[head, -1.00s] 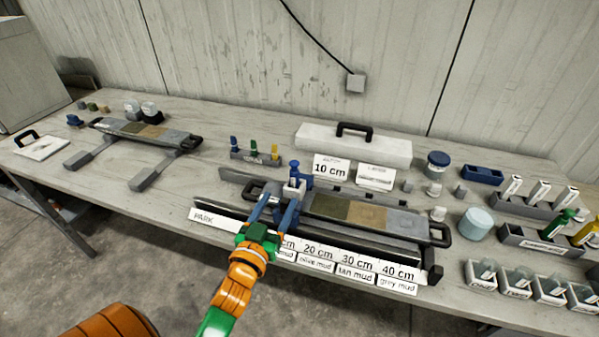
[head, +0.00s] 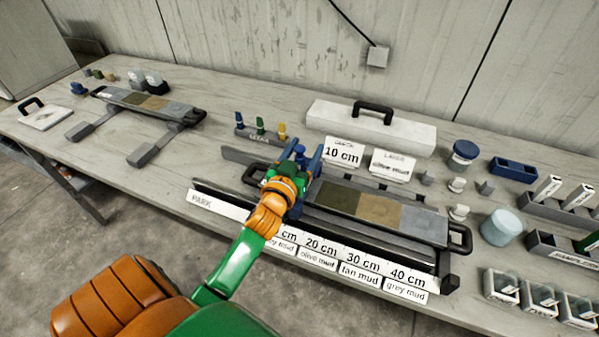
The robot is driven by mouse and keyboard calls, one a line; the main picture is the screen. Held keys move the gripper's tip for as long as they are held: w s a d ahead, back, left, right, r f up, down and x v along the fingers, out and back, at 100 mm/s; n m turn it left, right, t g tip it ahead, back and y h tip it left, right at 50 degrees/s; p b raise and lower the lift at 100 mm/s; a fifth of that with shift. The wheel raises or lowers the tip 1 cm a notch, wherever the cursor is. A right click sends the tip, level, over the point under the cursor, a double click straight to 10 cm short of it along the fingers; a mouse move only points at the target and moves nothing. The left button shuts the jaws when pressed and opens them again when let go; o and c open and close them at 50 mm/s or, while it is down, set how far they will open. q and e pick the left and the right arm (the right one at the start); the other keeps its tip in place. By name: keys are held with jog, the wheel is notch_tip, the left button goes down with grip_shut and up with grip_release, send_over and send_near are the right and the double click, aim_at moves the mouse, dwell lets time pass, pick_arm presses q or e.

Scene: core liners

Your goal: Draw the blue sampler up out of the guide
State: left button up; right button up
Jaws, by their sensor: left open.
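The blue sampler (head: 299,149) shows only as a small blue top between the fingers of my left gripper (head: 301,156). The core liner (head: 362,208), with dark, tan and grey bands, lies in a long rack just right of the gripper. A card reading 10 cm (head: 342,154) stands behind it. My right gripper is not in view.
Depth labels (head: 320,248) line the rack's front edge. A white lidded case (head: 371,128) stands behind. A small rack of blue, green and yellow tools (head: 260,134) is at back left. Jars and sample boxes fill the right side. A second core tray (head: 148,104) lies at left.

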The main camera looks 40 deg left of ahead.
pick_arm(q)
jog(key=shift+s+r, duration=0.15)
grip_shut()
notch_tip(320, 180, up, 8)
jog(key=p, duration=0.8)
jog(key=shift+r, duration=0.2)
dwell(0.8)
